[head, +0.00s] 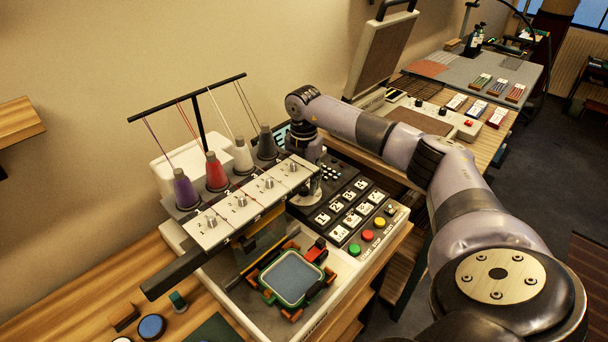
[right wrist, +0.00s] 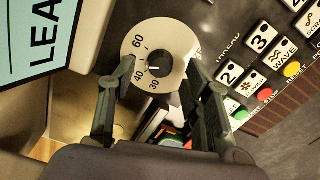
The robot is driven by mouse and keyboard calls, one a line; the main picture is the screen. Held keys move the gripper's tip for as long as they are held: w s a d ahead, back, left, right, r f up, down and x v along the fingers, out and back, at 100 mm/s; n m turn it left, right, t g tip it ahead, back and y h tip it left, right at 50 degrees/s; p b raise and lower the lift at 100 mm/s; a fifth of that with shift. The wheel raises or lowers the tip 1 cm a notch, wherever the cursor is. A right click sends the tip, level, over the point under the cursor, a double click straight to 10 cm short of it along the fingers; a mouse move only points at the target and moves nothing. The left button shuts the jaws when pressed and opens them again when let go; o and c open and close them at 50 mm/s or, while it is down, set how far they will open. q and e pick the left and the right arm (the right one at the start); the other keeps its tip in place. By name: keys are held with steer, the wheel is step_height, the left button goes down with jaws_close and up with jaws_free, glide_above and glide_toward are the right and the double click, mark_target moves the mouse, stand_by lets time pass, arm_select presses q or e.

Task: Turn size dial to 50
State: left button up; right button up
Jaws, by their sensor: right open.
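The size dial (right wrist: 183,42) is a pale disc with a dark round knob (right wrist: 172,68) at its middle; 60, 40 and 30 are readable on it. The knob's white pointer mark faces left, close to 40. No 50 label is readable; my left finger partly covers that edge of the dial. My right gripper (right wrist: 160,70) is open, with one finger on each side of the knob; I cannot tell whether they touch it. In the head view my right arm reaches down onto the embroidery machine (head: 336,270), and the gripper largely hides the dial. My left gripper is not in view.
Numbered keys (head: 340,205) and green, red and yellow buttons (head: 367,235) lie right of the dial. A screen (right wrist: 35,40) is left of it in the wrist view. Thread spools (head: 216,172) and a green hoop (head: 292,278) are close by.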

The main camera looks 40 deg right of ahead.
mark_target(304, 188)
step_height(304, 188, up, 10)
stand_by(0.3)
stand_by(0.5)
